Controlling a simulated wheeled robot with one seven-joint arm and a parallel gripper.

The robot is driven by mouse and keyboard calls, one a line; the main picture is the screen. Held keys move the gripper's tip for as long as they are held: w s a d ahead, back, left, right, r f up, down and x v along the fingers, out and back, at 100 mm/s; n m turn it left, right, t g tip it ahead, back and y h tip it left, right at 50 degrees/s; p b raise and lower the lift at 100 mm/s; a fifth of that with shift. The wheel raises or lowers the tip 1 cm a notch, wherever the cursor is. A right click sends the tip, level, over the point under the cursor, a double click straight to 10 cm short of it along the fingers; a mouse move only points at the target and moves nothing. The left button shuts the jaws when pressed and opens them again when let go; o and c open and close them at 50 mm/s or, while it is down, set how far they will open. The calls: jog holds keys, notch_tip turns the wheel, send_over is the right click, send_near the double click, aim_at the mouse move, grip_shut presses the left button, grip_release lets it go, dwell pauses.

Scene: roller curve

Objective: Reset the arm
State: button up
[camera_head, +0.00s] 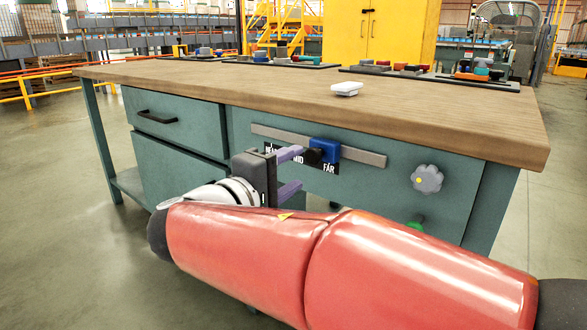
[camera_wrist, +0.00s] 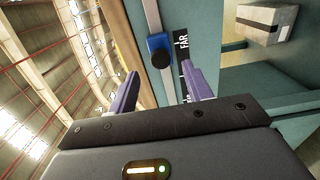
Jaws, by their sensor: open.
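My gripper (camera_head: 301,168), with two purple fingers, is open in front of the bench's teal front panel. In the wrist view my gripper (camera_wrist: 160,70) has nothing between its fingers. The blue slider (camera_head: 327,149) with a black knob sits on a grey rail, above the FAR label (camera_head: 329,168). The upper fingertip overlaps the view close to the knob. In the wrist view the blue slider (camera_wrist: 157,43) shows ahead, beyond the fingertips, beside the FAR label (camera_wrist: 182,40). My red arm reaches across the front of the head view and hides part of the panel.
The wooden benchtop (camera_head: 200,80) holds a small white object (camera_head: 346,88) and several trays of parts along the back. A grey dial (camera_head: 427,179) and a partly hidden green knob (camera_head: 416,222) are right of the rail. A drawer handle (camera_head: 157,117) projects at left. Floor at left is clear.

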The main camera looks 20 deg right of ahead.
jog(key=s+d+f+m+g+y+p, duration=0.3)
jog(key=s+d+f+g+y+p, duration=0.4)
jog(key=s, duration=0.3)
jog(key=s+a+f+m+t+y+p, duration=0.2)
jog(key=s+a+f+m+y+p, duration=0.1)
jog(key=s+y, duration=0.4)
jog(key=a+m, duration=0.1)
jog(key=a, duration=0.1)
jog(key=shift+a+y, duration=0.3)
